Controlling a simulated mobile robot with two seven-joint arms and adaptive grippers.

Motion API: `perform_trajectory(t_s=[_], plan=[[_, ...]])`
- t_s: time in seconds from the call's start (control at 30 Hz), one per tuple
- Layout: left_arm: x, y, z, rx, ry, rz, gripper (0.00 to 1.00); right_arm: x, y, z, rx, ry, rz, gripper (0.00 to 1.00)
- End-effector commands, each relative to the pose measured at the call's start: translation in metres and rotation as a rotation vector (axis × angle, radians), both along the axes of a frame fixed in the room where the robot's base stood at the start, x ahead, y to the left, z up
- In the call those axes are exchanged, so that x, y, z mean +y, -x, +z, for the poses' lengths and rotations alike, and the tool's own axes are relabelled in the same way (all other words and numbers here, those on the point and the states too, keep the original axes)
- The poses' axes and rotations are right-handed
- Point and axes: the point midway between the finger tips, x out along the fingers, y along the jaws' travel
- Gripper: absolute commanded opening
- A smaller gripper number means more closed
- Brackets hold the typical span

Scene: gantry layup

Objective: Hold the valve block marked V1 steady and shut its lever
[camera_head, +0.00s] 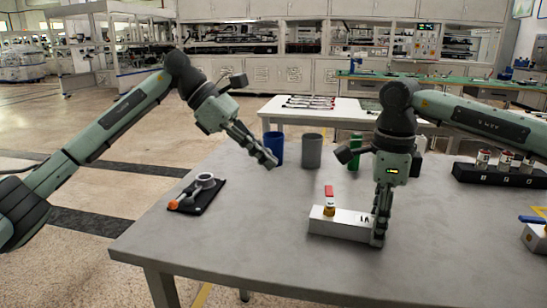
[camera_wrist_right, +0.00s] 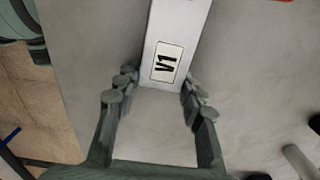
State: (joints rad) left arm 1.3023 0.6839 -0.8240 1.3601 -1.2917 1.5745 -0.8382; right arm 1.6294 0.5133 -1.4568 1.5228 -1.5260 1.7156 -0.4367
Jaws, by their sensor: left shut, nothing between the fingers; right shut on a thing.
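The valve block marked V1 (camera_head: 340,224) is a pale box lying on the grey table, its long side running left to right. Its red lever (camera_head: 329,190) sits on a brass-coloured stem near the left end and points away from me, across the block. In the right wrist view a red strip shows at the top edge, right of the block (camera_wrist_right: 180,25). My right gripper (camera_head: 379,241) points down and is shut on the block's right end, fingers on both sides by the V1 label. My left gripper (camera_head: 271,162) is shut and empty, above the table, behind and left of the lever.
A black tray (camera_head: 206,204) with an orange-ended tool lies at left. A blue cup (camera_head: 274,142), grey cup (camera_head: 311,151) and green object (camera_head: 355,146) stand behind. A black rack (camera_head: 500,174) and another block with a blue lever (camera_head: 532,219) are at right.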

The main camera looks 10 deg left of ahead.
Motion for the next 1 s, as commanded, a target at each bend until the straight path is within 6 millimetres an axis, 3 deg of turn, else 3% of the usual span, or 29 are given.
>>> perform_trajectory(t_s=[0.33,0.6,1.0], plan=[[-0.054,-0.002,-0.054,0.004,-0.002,-0.004,0.0,0.0,0.0,0.0,0.0,0.0,0.0,0.0],[-0.087,-0.005,-0.052,0.002,-0.002,-0.001,0.0,0.0,0.0,0.0,0.0,0.0,-0.001,0.0],[-0.092,-0.006,-0.052,0.002,-0.002,0.001,0.0,0.0,0.0,0.0,-0.001,0.0,0.0,0.0]])
